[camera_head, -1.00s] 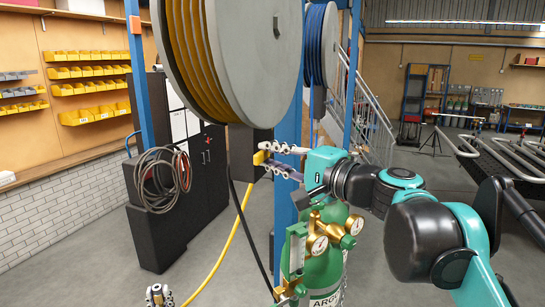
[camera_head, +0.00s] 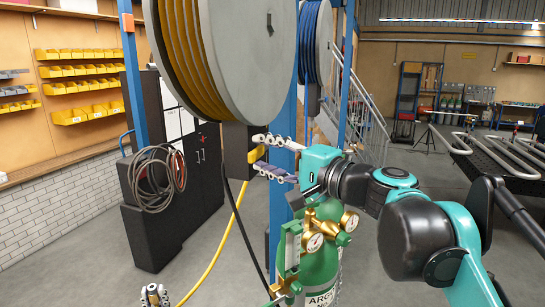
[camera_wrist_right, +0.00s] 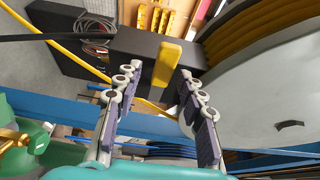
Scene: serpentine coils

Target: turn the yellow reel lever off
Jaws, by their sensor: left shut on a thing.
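The yellow lever (camera_head: 256,154) sticks out of a dark box (camera_head: 237,146) below the big reel with yellow hose (camera_head: 220,65). My right gripper (camera_head: 259,154) is open, its fingers above and below the lever in the head view. In the right wrist view the lever (camera_wrist_right: 168,65) stands between the spread fingertips of that gripper (camera_wrist_right: 155,82), with gaps visible on both sides. My left gripper (camera_head: 155,296) shows only its fingertips at the bottom edge of the head view. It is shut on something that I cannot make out.
A green gas cylinder (camera_head: 321,262) with brass gauges stands below my right arm. A blue post (camera_head: 283,205) rises behind the gripper. A yellow hose (camera_head: 220,245) and a black hose hang below the box. A reel with blue hose (camera_head: 314,45) is behind.

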